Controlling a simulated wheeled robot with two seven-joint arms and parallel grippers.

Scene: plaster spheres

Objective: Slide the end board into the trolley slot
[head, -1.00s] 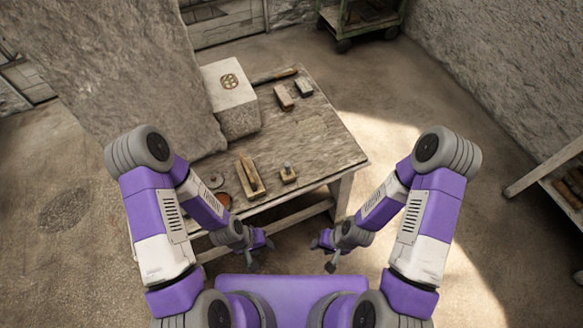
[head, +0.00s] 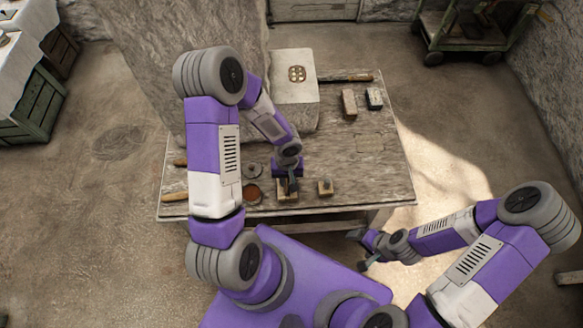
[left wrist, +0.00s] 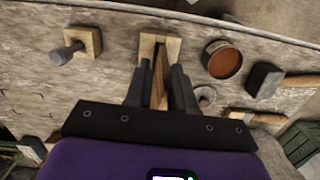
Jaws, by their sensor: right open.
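A wooden holder (left wrist: 174,46) stands on the worktable, with a thin upright board (left wrist: 157,82) in it; the holder also shows under my gripper in the head view (head: 287,196). My left gripper (left wrist: 159,72) is over the holder, its two dark fingers apart on either side of the board. I see a gap between them and the board. In the head view my left gripper (head: 289,186) hides much of the holder and board. My right gripper (head: 359,251) is open and empty, off the table's front right. A green trolley (head: 455,48) stands at the back right; I cannot make out its slot.
On the table (head: 380,185) are a pale stone block (head: 294,90), a small knobbed block (head: 325,187), two small blocks (head: 349,104) and a round tin (left wrist: 222,60). A large rock slab (head: 160,60) rises behind. Floor between table and trolley is clear.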

